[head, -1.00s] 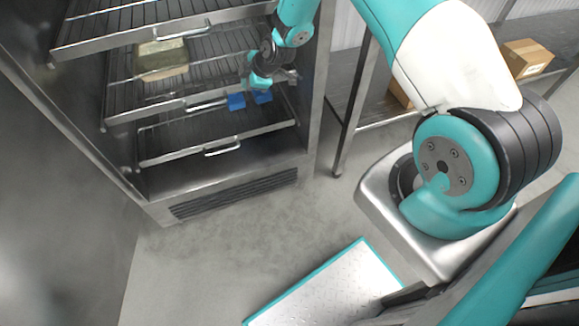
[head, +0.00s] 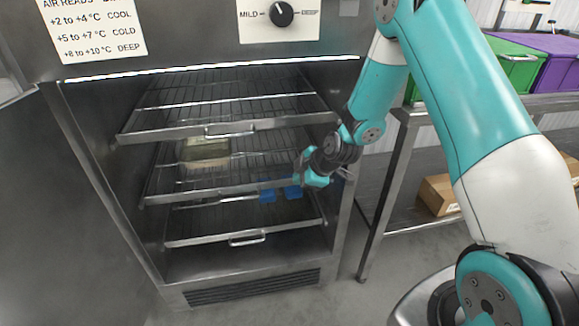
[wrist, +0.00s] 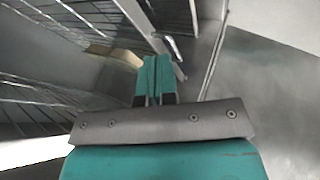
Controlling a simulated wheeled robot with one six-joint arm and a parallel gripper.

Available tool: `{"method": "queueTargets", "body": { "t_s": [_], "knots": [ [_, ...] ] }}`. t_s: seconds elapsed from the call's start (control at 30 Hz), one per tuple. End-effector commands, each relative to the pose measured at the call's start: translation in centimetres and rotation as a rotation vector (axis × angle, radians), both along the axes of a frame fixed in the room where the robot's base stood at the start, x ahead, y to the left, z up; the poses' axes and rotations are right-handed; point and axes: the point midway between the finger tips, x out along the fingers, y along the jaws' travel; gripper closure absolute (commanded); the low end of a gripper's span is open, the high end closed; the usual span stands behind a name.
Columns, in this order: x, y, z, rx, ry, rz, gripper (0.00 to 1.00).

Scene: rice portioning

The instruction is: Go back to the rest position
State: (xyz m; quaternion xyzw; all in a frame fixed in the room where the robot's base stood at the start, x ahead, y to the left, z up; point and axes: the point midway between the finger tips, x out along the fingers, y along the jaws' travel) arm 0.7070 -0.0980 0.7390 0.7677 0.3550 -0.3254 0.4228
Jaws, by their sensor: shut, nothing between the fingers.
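My gripper (head: 312,180) is at the right side of the open cabinet's front, near the front edge of the middle rack. In the wrist view its teal fingers (wrist: 154,72) are together with nothing between them. A pale, yellowish-green block-like container (head: 206,152) sits on the middle wire rack (head: 165,194), left of my gripper and apart from it. It also shows partly behind the fingers in the wrist view (wrist: 108,54).
The steel cabinet has several pull-out racks with front handles; the bottom rack (head: 190,240) holds or backs two small blue items (head: 267,195). A steel side table (head: 400,115) stands right, with green (head: 515,68) and purple (head: 560,65) bins and a cardboard box (head: 437,195).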

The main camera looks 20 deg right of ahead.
Motion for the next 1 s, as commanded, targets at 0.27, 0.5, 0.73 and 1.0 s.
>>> {"method": "queueTargets", "body": {
  "t_s": [0.27, 0.5, 0.73, 1.0],
  "knots": [
    [-0.4, 0.8, 2.2, 0.024, 0.016, -0.006, 1.00],
    [-5.5, 7.9, 15.5, 0.192, 0.208, -0.081, 1.00],
    [-17.0, 13.7, 28.4, 0.284, 0.495, -0.230, 1.00],
    [-28.5, 14.7, 35.3, 0.254, 0.707, -0.417, 1.00]
  ]
}}
